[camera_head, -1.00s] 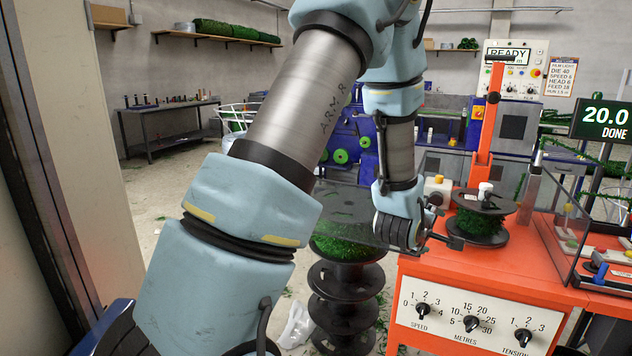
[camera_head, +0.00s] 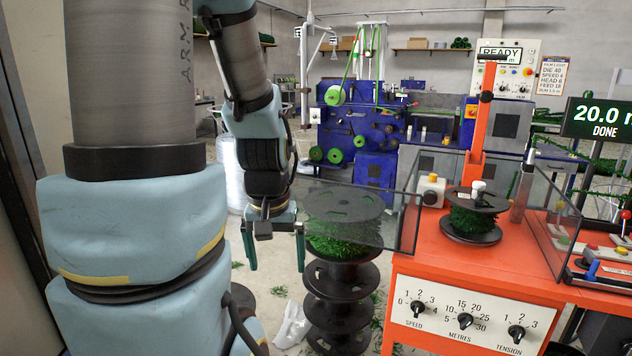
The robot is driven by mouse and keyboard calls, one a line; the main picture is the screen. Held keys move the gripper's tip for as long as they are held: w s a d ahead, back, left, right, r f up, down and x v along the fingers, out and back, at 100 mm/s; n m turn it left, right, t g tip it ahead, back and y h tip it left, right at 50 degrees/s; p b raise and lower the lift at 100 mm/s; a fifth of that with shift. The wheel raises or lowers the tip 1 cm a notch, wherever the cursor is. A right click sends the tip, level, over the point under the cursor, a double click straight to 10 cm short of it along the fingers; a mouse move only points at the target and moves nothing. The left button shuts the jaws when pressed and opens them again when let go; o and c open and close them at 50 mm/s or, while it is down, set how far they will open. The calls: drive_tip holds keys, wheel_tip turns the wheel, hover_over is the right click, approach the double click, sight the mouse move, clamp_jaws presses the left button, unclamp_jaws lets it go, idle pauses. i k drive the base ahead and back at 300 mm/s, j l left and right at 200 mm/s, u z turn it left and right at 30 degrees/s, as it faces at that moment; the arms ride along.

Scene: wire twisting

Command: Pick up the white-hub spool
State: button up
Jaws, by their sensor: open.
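A black-flanged spool wound with green tinsel-like wire (camera_head: 474,222) stands upright on the orange machine. A white piece (camera_head: 478,187) shows at its top centre; I cannot tell whether it is the hub or a cap. My gripper (camera_head: 276,256) is open and empty, fingers pointing down. It is left of the orange machine (camera_head: 430,258), well away from that spool. It appears just left of a floor stack of black spools (camera_head: 338,284), whose top spool holds green wire. The hub colour of the stacked spools is hidden.
A clear guard panel (camera_head: 385,225) stands at the machine's left side, overlapping the stack's top in view. Another clear guard (camera_head: 553,215) is on its right. An orange post (camera_head: 484,125) rises behind the spool. A white bag (camera_head: 292,325) lies on the floor by the stack.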

sight(472, 220)
drive_tip(key=l+u, duration=0.1)
drive_tip(key=u, duration=0.45)
drive_tip(key=k+l+u, duration=0.25)
drive_tip(key=l+u, duration=0.2)
drive_tip(key=k+l+u, duration=0.25)
drive_tip(key=u, duration=0.2)
drive_tip(key=k+l+u, duration=0.1)
drive_tip(key=k+l, duration=0.4)
drive_tip(key=k+l+u, duration=0.15)
drive_tip(key=k+l, duration=0.3)
drive_tip(key=k, duration=0.15)
drive_tip(key=l, duration=0.7)
